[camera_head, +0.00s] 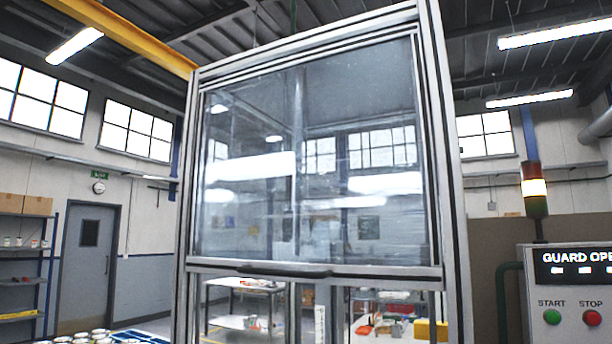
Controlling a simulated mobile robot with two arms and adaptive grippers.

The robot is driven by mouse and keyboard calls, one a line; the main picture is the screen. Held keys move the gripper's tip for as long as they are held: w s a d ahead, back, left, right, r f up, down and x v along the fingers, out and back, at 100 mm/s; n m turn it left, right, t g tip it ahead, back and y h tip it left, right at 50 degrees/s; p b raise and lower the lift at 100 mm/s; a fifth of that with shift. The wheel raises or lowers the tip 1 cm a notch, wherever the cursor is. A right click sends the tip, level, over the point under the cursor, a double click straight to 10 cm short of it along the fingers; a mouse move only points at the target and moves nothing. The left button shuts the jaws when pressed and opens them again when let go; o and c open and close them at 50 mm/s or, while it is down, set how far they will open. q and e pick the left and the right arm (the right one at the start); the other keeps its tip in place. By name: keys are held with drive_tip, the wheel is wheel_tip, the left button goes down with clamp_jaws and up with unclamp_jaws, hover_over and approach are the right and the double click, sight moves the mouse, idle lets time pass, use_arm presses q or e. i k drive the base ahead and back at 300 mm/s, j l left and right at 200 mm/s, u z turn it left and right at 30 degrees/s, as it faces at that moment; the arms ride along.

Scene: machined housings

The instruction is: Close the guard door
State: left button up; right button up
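The guard door (250,228) is a clear panel in a grey aluminium frame (186,200), in the middle of the head view. It is raised: its bottom rail (400,270) sits low in the picture, with an open gap below it. A dark handle (284,270) runs along the bottom rail. The control panel (577,290) at the right has a display that begins "GUARD OPE", cut off by the picture edge. Neither of my grippers is in view.
The control panel carries a green START button (552,317) and a red STOP button (592,318). A signal tower (535,190) stands above it. A tray of round metal parts (90,337) is at the lower left. A bench (245,284) shows through the gap.

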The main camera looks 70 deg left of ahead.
sight(422, 278)
drive_tip(key=u, duration=2.3)
